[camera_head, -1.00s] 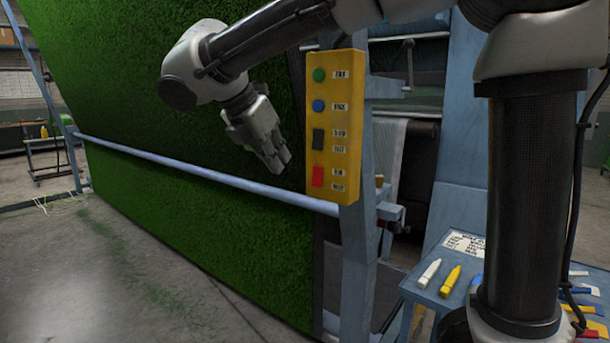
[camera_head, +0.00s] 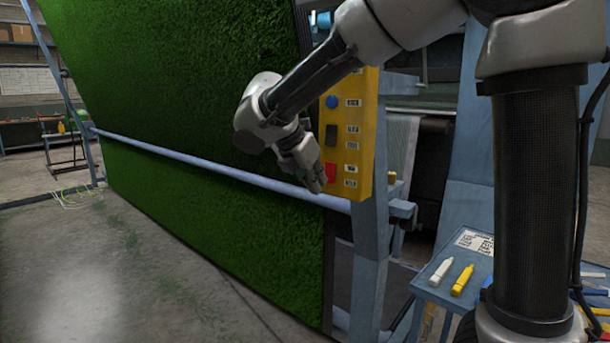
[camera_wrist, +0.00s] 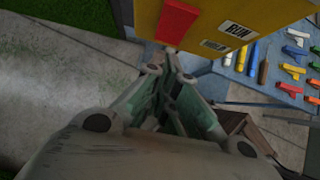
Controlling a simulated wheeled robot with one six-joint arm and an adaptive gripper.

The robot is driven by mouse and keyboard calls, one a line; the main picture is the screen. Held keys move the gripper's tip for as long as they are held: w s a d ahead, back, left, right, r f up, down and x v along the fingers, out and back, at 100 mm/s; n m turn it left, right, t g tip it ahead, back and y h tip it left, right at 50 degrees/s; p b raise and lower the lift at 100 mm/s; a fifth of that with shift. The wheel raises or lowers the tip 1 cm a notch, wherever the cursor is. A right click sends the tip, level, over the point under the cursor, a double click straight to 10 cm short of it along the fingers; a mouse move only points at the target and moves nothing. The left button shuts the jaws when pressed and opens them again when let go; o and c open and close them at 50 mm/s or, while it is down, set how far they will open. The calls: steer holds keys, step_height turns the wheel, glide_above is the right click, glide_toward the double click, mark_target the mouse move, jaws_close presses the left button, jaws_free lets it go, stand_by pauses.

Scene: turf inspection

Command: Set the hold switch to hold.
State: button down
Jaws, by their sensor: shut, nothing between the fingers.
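The yellow control panel (camera_head: 365,140) stands on a blue post beside the turf. Its red switch (camera_head: 330,173) is low on the panel, partly behind my fingers; it also shows in the wrist view (camera_wrist: 177,20). A RUN label (camera_wrist: 238,29) sits to its right, with a second label (camera_wrist: 214,45) below that, too blurred to read surely. I cannot tell which way the switch is tipped. My gripper (camera_head: 319,187) is shut and empty, its tips at the switch's lower end; in the wrist view (camera_wrist: 170,62) they nearly meet it. Contact cannot be told.
A blue button (camera_head: 331,102) and a dark switch (camera_head: 331,135) sit above the red one. A blue rail (camera_head: 220,166) crosses the green turf (camera_head: 190,80) behind my gripper. A side table (camera_head: 430,285) with white and yellow markers stands at right. Open floor lies left.

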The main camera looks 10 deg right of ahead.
mark_target(330, 172)
steer(key=shift+w+d+f, duration=0.1)
steer(key=shift+w+d, duration=0.35)
steer(key=shift+d, duration=0.1)
steer(key=shift+w+d+f, duration=0.15)
steer(key=shift+w+d, duration=0.05)
steer(key=shift+d, duration=0.1)
